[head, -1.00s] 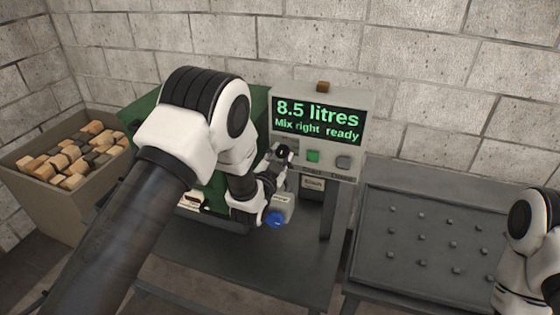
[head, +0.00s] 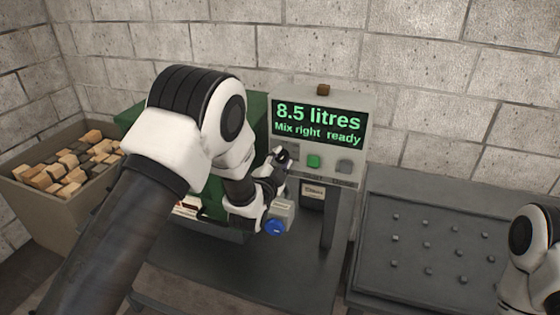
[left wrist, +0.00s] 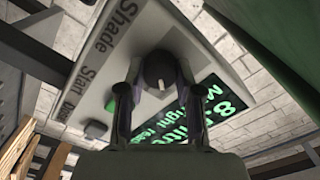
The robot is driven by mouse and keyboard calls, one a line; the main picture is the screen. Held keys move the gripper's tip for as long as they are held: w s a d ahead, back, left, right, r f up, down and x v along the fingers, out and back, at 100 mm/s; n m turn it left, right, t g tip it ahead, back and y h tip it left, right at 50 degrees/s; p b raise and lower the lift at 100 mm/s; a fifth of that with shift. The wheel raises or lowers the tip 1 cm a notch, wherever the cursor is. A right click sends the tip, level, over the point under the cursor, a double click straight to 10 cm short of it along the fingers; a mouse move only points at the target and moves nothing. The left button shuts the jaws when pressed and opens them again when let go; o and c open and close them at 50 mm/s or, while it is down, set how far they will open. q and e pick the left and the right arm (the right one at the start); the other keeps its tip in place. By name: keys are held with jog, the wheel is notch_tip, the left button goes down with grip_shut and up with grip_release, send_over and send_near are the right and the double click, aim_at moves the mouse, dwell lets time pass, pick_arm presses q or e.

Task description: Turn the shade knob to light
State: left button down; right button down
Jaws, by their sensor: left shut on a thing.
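The shade knob (left wrist: 158,70) is a dark round knob on the pale control panel (left wrist: 105,62), with the printed word "Shade" beside it in the left wrist view. My left gripper (left wrist: 157,88) has one finger on each side of the knob and is shut on it. In the head view my left gripper (head: 280,158) is at the left end of the panel's button row and mostly hides the knob. The display (head: 319,121) reads "8.5 litres, Mix right ready". My right gripper is out of view; only part of that arm shows at the lower right.
A green button (head: 313,161) and a grey button (head: 344,167) sit right of the knob. A blue round part (head: 275,227) is below my left gripper. A bin (head: 55,208) of blocks stands left, a studded grey table (head: 425,210) right.

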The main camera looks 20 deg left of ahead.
pick_arm(q)
jog(key=c, duration=0.8)
grip_release()
jog(key=shift+o, duration=0.2)
jog(key=shift+s, duration=0.1)
jog(key=s, duration=1.1)
jog(key=shift+s+a, duration=0.15)
jog(key=shift+s, duration=0.25)
jog(key=shift+f, duration=0.1)
